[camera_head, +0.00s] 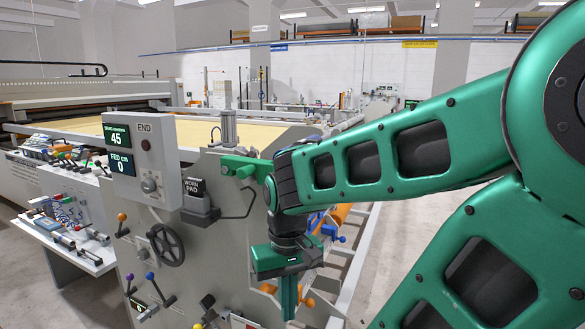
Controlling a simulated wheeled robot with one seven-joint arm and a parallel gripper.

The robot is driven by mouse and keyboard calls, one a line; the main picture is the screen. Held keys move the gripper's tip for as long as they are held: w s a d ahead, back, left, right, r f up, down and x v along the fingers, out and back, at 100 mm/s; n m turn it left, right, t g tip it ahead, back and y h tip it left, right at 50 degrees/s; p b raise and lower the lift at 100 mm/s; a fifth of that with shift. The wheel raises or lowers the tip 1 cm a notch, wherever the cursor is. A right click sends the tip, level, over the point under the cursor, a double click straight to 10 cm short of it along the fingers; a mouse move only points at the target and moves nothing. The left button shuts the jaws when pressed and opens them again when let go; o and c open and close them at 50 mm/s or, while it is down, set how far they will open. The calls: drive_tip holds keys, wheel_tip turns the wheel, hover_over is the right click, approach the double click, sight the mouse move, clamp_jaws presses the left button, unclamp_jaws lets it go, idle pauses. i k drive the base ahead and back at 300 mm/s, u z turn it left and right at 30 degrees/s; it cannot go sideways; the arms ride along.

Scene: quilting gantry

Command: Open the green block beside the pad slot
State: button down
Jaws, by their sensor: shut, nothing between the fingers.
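A green block (240,166) sits on the grey machine end plate, to the right of the dark holder labelled WORN PAD (197,200). Its right end meets my wrist in the picture, so that end is partly hidden. I cannot make out the pad slot for sure. My green arm reaches in from the right, and my gripper (289,302) points down in front of the end plate, below and to the right of the green block. Its fingers are together and empty, apart from the block.
A control box (142,160) marked END shows 45 and 0. A black handwheel (166,245) and several coloured-knob levers stick out of the end plate. A tool shelf (70,235) stands at left. Orange and blue parts lie behind my gripper. Open floor (410,225) shows at right.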

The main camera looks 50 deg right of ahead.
sight(232, 166)
drive_tip(key=z, duration=0.8)
drive_tip(key=k, duration=1.2)
drive_tip(key=u, duration=0.3)
drive_tip(key=i, duration=0.6)
drive_tip(key=u, duration=0.25)
